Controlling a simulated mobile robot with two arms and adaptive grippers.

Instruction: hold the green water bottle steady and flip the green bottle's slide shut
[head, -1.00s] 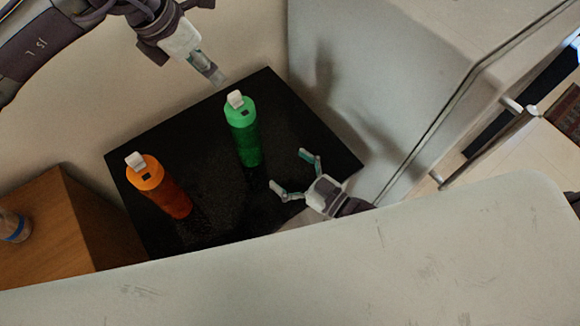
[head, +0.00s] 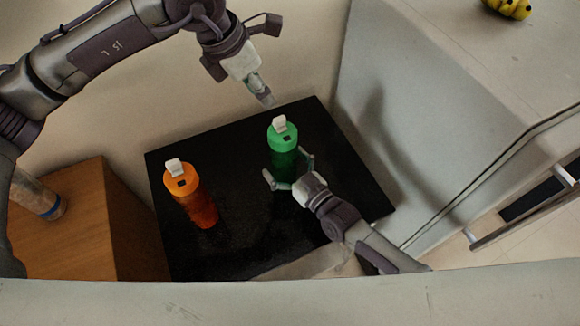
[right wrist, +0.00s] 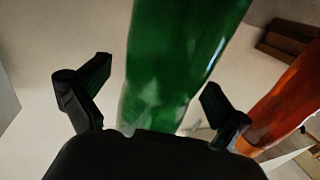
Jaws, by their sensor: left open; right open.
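The green water bottle (head: 284,148) stands upright on a black tabletop, and its white slide (head: 280,124) sticks up from the green cap. My right gripper (head: 289,170) is open, with its fingers on either side of the bottle's lower body. In the right wrist view the green bottle (right wrist: 175,65) rises between the two spread fingers (right wrist: 155,105); I cannot tell whether they touch it. My left gripper (head: 266,98) is above and behind the bottle, just left of the cap and apart from it. Its fingers are seen nearly edge-on.
An orange bottle (head: 191,195) with a raised white slide stands to the left on the black table (head: 250,240); it also shows in the right wrist view (right wrist: 285,100). A wooden cabinet (head: 105,220) is at left. A grey counter block (head: 410,120) stands at right, with bananas (head: 508,8) on top.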

